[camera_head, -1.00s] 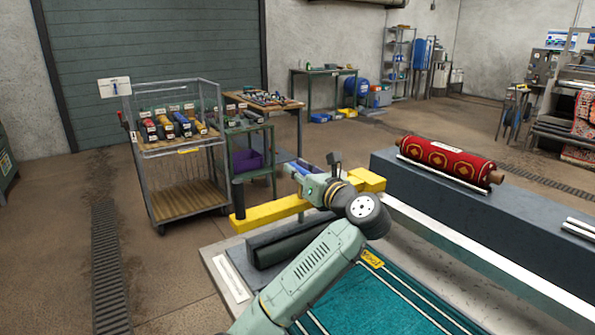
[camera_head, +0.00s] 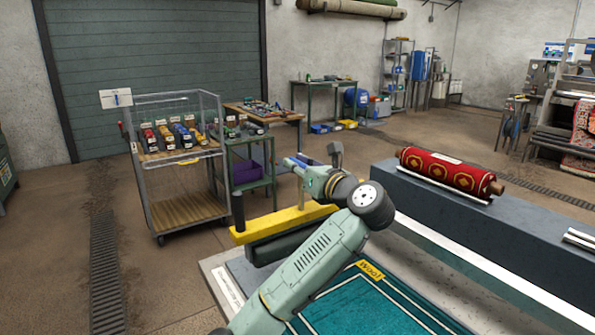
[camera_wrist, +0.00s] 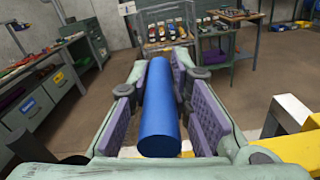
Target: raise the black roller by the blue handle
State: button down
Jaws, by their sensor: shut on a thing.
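My gripper (camera_head: 302,166) is shut on the blue handle (camera_head: 308,159). In the wrist view, the handle (camera_wrist: 160,115) is a smooth blue cylinder lying lengthwise between the purple pads of my gripper (camera_wrist: 161,66). The black roller (camera_head: 280,246) shows in the head view just below and in front of the yellow beam (camera_head: 265,226). My arm hides its right part. It appears to be clear of the grey bed under it. The link from handle to roller is mostly hidden.
A teal mat marked "Wool" (camera_head: 365,300) lies to the right of my arm. A long grey bench (camera_head: 510,225) with a red patterned roll (camera_head: 445,172) stands behind it. A wire-sided cart (camera_head: 185,210) and a green table (camera_head: 250,185) stand at the back left.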

jog(key=c, duration=1.6)
grip_release()
jog(key=shift+r, duration=0.4)
jog(key=shift+o, duration=0.6)
jog(key=shift+f, duration=0.15)
jog(key=shift+s, duration=0.1)
jog(key=v, duration=1.1)
jog(key=shift+s+d, duration=0.25)
jog(key=shift+s, duration=0.05)
